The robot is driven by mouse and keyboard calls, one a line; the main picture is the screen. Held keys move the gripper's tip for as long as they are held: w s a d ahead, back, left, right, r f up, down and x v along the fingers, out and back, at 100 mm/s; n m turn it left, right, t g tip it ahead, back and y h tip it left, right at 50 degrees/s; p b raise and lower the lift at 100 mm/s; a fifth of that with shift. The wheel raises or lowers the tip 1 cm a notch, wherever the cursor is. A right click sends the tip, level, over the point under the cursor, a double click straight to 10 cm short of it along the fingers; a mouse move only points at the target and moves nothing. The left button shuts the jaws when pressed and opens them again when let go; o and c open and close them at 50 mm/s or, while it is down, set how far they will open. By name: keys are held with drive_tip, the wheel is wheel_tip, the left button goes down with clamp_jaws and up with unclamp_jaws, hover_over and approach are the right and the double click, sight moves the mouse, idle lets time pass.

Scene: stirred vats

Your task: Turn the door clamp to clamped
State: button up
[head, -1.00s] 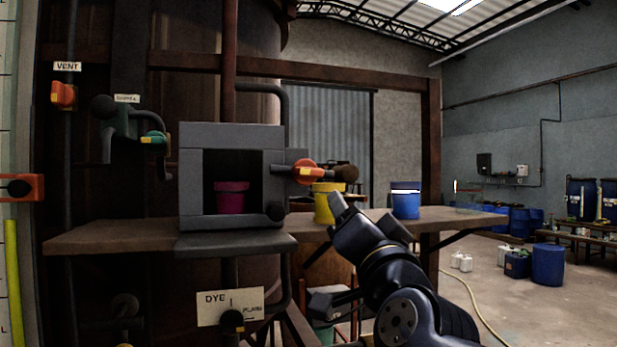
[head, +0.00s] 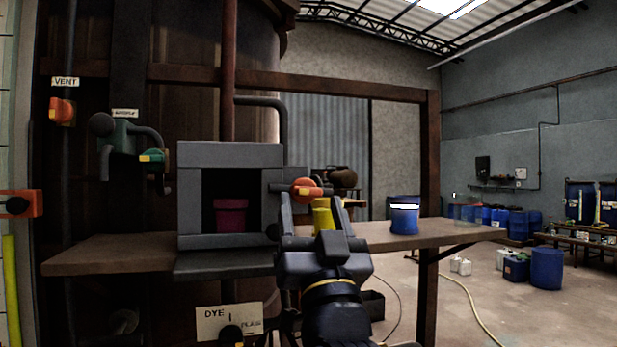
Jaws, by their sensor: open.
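The door clamp (head: 305,188) is an orange-red knob with a yellow-tipped handle, on a grey bracket at the right side of the grey box (head: 230,154). The front of the box stands open and a magenta pot (head: 231,214) sits inside. My gripper (head: 312,203) is open just below and in front of the clamp, one finger on each side of it in the picture. I cannot tell whether a finger touches it. The gripper hides part of a yellow pot (head: 323,217) behind it.
A blue pot with a white band (head: 404,215) stands on the wooden shelf (head: 450,233) to the right. A DYE sign (head: 229,321) hangs below the box. An orange vent valve (head: 62,110) and a green-handled valve (head: 150,157) are on the left.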

sight(308, 187)
drive_tip(key=shift+p+x, duration=0.65)
drive_tip(key=shift+x, duration=1.3)
drive_tip(key=shift+c, duration=0.4)
